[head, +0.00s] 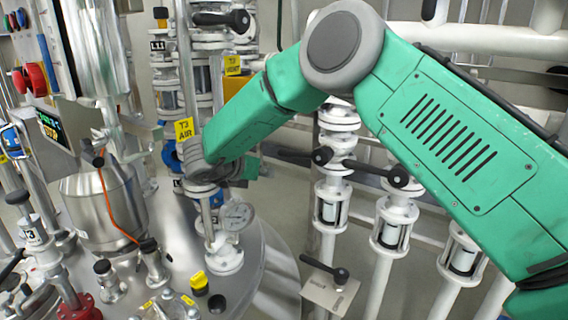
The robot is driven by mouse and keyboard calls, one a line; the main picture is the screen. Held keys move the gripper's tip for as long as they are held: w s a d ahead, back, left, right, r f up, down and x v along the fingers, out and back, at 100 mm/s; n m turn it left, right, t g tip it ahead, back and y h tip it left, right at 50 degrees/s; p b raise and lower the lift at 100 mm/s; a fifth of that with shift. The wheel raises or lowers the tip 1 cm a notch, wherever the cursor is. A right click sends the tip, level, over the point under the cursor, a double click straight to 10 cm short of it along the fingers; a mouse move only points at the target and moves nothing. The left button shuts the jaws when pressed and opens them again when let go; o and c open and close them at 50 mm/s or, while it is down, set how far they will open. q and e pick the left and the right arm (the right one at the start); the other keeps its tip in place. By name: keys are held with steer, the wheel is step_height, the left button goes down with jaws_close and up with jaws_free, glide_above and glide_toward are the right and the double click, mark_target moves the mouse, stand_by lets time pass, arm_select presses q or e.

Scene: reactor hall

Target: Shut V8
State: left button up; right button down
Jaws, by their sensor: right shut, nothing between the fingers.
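No tag that I can read as V8 shows in the head view, so I cannot tell which valve it is. A black-handled lever (325,268) sits on a pale plate at the lower middle, its small print unreadable. Other black levers (362,171) sit on the white pipes behind my arm. My right arm reaches in from the right. My right gripper (238,168) is shut and empty by the yellow T3 AIR tag (184,130), partly hidden by its own wrist. I cannot tell whether it touches anything. My left gripper is out of view.
A round steel vessel top (245,275) carries a pressure gauge (236,216), several small valves and a red-based fitting (80,308). A steel canister (103,208) stands left. White pipes with sight glasses (330,207) stand right. A T3 VENT tag (232,65) hangs above.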

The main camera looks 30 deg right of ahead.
mark_target(304, 153)
steer(key=b+x, duration=0.3)
steer(key=x, duration=0.7)
steer(key=r, duration=0.4)
steer(key=shift+w+d+r+b, duration=0.1)
steer(key=shift+w+r+b, duration=0.1)
steer(key=shift+w+b, duration=0.15)
